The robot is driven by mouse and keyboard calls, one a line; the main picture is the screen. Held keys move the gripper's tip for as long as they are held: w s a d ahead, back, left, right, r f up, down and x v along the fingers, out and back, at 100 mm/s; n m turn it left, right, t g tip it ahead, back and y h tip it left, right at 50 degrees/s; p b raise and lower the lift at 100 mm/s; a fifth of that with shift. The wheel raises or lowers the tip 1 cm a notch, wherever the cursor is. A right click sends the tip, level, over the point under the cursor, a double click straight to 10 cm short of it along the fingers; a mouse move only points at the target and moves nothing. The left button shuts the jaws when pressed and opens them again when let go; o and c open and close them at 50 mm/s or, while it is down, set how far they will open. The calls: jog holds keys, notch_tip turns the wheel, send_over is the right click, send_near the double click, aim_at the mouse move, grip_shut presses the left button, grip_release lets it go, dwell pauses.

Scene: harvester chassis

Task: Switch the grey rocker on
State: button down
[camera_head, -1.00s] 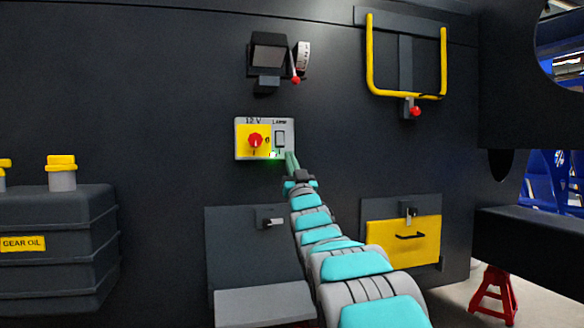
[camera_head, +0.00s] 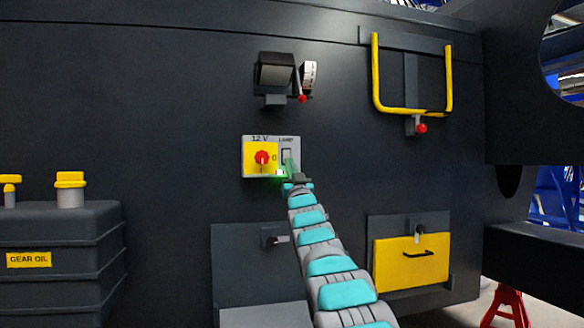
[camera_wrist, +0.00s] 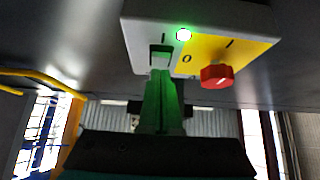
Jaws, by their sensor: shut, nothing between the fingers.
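The grey rocker (camera_head: 287,156) sits in the right half of a small switch panel (camera_head: 247,171), under a label that seems to read LAMP. In the wrist view the rocker (camera_wrist: 160,52) shows just beyond my fingertips, partly hidden by them. A green light (camera_wrist: 184,35) glows on the panel beside it. My gripper (camera_wrist: 160,76) is shut and empty, its green fingers at the rocker's lower end in the head view; I cannot tell whether they touch it. In the head view my gripper (camera_head: 290,168) reaches the panel from below.
A red rotary knob (camera_head: 262,158) on a yellow plate is left of the rocker. Above are a dark box (camera_head: 275,72) and a red-tipped lever (camera_head: 302,97). A yellow handle (camera_head: 412,110) is upper right, a yellow drawer (camera_head: 411,265) lower right, a gear oil tank (camera_head: 60,235) left.

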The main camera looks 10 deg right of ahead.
jog(key=shift+w+f, duration=0.15)
jog(key=shift+w, duration=0.3)
